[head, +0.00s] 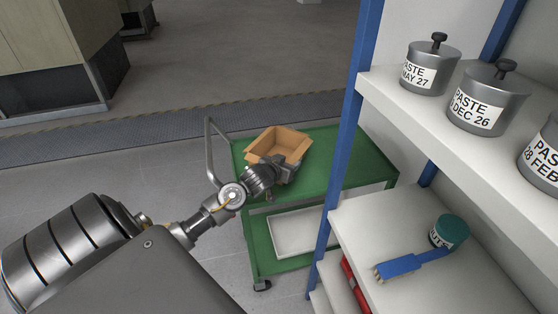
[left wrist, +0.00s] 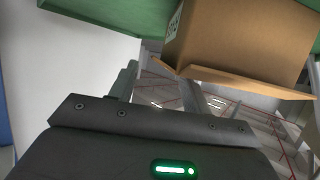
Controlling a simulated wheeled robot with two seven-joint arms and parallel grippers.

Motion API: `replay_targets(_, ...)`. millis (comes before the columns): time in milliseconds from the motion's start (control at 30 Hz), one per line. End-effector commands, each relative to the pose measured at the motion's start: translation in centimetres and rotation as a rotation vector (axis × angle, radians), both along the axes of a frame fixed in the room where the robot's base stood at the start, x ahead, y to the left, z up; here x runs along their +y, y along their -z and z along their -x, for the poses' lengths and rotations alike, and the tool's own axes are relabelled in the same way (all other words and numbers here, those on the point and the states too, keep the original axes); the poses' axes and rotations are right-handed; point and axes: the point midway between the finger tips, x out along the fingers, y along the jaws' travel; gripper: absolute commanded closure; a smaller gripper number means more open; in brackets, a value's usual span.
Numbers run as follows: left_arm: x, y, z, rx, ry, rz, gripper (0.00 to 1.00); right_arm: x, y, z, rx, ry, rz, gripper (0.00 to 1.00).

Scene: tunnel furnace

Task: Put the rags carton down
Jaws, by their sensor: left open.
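The rags carton (head: 282,141), an open-topped brown cardboard box, sits on the green top of the cart at its far left part. In the left wrist view, the carton (left wrist: 245,40) fills the upper right, with part of a white label at its left edge. My left gripper (head: 284,172) is at the carton's near side, and its jaws are open. In the left wrist view, its fingers (left wrist: 160,88) reach toward the carton; I cannot tell if they touch it. The carton's contents cannot be made out. My right gripper is not in view.
The green cart (head: 350,150) has free room right of the carton and a white tray (head: 295,233) on its lower shelf.

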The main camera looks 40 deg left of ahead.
Motion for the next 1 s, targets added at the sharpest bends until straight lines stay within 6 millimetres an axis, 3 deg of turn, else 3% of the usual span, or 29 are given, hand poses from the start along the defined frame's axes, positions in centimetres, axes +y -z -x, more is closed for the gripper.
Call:
replay_targets(200,-0.8,-1.8,4.5,0.000,0.003,-0.001,0.52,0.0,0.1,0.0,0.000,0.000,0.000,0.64)
replay_targets(400,-1.3,-2.9,7.1,0.001,0.000,0.000,0.52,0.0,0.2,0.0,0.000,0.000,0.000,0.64)
replay_targets(600,-1.4,-3.4,8.1,0.000,0.000,0.000,0.52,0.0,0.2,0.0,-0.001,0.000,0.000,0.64)
replay_targets(1000,-1.4,-3.4,8.1,0.000,0.000,0.000,0.52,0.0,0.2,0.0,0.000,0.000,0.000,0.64)
